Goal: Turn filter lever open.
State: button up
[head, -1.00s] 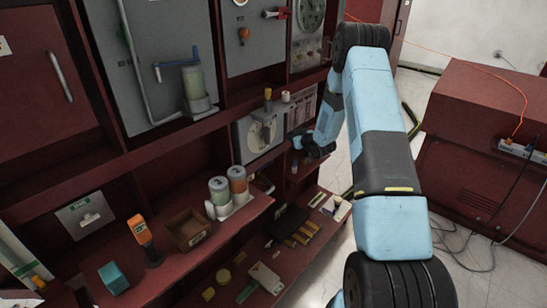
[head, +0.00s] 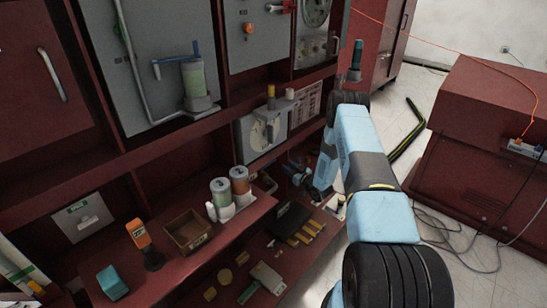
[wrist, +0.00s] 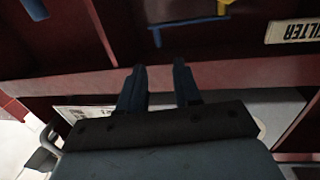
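A blue lever (head: 168,63) shows at the clear cylinder with pale green filling (head: 195,80), on the grey panel at upper left in the head view. In the wrist view, a blue angled bar (wrist: 185,24) lies beyond my fingertips, near an upside-down FILTER label (wrist: 294,30). I cannot tell whether this bar is the same lever. My gripper (wrist: 160,68) is open, with an empty gap between its two dark fingers, apart from the bar. In the head view my wrist is low beside the shelves, and the fingers are hard to make out.
A grey dial panel (head: 262,133) stands above the lower shelf. The shelf holds two filled cylinders (head: 229,190), an open brown box (head: 187,232) and an orange handheld device (head: 138,231). A red cabinet (head: 485,150) is at right, with floor between.

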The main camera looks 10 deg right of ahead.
jog(key=x, duration=1.1)
jog(key=shift+w, duration=0.3)
jog(key=shift+c, duration=0.4)
grip_shut()
